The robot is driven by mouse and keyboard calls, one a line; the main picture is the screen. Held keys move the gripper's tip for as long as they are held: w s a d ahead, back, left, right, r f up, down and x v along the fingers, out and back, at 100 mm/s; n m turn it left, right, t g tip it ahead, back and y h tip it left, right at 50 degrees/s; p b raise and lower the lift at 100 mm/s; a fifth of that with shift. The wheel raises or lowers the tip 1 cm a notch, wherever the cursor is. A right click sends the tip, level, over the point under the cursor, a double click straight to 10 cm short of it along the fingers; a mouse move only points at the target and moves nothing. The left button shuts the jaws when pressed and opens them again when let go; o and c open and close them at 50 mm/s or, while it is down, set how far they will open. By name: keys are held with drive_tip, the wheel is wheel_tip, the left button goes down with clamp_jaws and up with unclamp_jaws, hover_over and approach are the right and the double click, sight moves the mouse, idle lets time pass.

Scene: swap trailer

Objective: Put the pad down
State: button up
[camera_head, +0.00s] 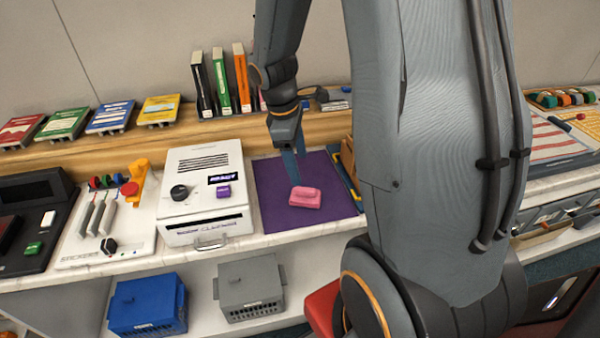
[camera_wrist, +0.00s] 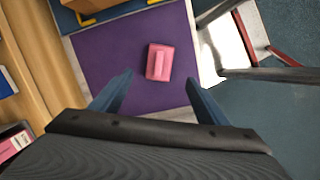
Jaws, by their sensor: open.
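The pink pad (camera_head: 305,197) lies on a purple mat (camera_head: 275,213) on the counter. In the wrist view the pad (camera_wrist: 159,62) rests flat on the purple mat (camera_wrist: 105,60), ahead of the fingertips and between their lines. My gripper (camera_head: 297,172) is above the mat, just behind the pad in the head view. In the wrist view its two blue fingers (camera_wrist: 158,85) are spread apart with nothing between them. The pad looks clear of both fingers.
A white box-shaped machine (camera_head: 207,190) stands left of the mat. Several upright binders (camera_head: 222,80) stand on the wooden ledge behind. A blue crate (camera_head: 147,304) and a grey crate (camera_head: 250,290) sit on the shelf below. My arm hides the counter right of the mat.

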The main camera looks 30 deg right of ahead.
drive_tip(key=s+a+r+m+t+y, duration=0.2)
drive_tip(key=s+a+r+m, duration=0.2)
drive_tip(key=s+a+m, duration=0.4)
drive_tip(key=a+m, duration=0.2)
drive_tip(key=shift+a, duration=0.35)
